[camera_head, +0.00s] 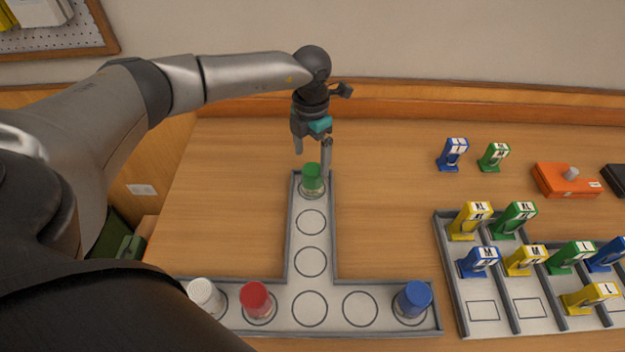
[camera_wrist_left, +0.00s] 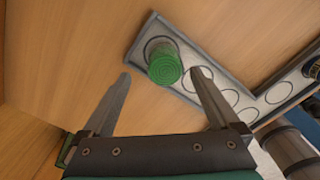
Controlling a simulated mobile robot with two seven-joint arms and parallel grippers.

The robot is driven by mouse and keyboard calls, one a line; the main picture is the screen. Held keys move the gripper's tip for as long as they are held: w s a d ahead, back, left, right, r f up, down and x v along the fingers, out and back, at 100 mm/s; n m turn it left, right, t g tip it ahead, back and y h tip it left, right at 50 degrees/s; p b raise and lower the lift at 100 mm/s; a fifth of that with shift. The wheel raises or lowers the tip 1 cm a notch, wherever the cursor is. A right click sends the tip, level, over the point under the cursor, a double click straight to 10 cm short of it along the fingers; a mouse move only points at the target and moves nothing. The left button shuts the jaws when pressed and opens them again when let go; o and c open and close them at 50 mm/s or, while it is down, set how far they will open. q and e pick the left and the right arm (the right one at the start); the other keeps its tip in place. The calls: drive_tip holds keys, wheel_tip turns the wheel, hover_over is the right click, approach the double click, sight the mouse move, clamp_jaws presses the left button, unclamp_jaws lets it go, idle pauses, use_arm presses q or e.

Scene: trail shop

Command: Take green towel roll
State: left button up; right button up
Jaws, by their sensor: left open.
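The green towel roll (camera_head: 312,180) stands upright in the far end circle of a grey T-shaped tray (camera_head: 332,260). My left gripper (camera_head: 312,162) is open and empty, pointing down just above and behind the roll in the head view. In the left wrist view the green roll (camera_wrist_left: 165,66) lies beyond the fingertips, nearer the right finger, and my left gripper (camera_wrist_left: 157,78) has nothing between its fingers. I cannot tell whether a finger touches the roll. My right gripper is not in view.
White (camera_head: 206,297), red (camera_head: 257,301) and blue (camera_head: 413,299) rolls stand on the tray's crossbar; other circles are empty. A divided rack (camera_head: 483,311) with several coloured tags is at right. Two tags (camera_head: 453,153) and an orange box (camera_head: 564,181) are behind it. Bare table surrounds the stem.

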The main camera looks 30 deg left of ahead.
sight(313, 168)
use_arm(q)
drive_tip(key=f, duration=0.6)
drive_tip(key=shift+s+d+b, duration=0.2)
drive_tip(key=shift+d+b, duration=0.1)
drive_tip(key=shift+b, duration=0.05)
drive_tip(key=shift+r, duration=0.1)
clamp_jaws()
drive_tip(key=shift+r, duration=0.15)
idle(0.3)
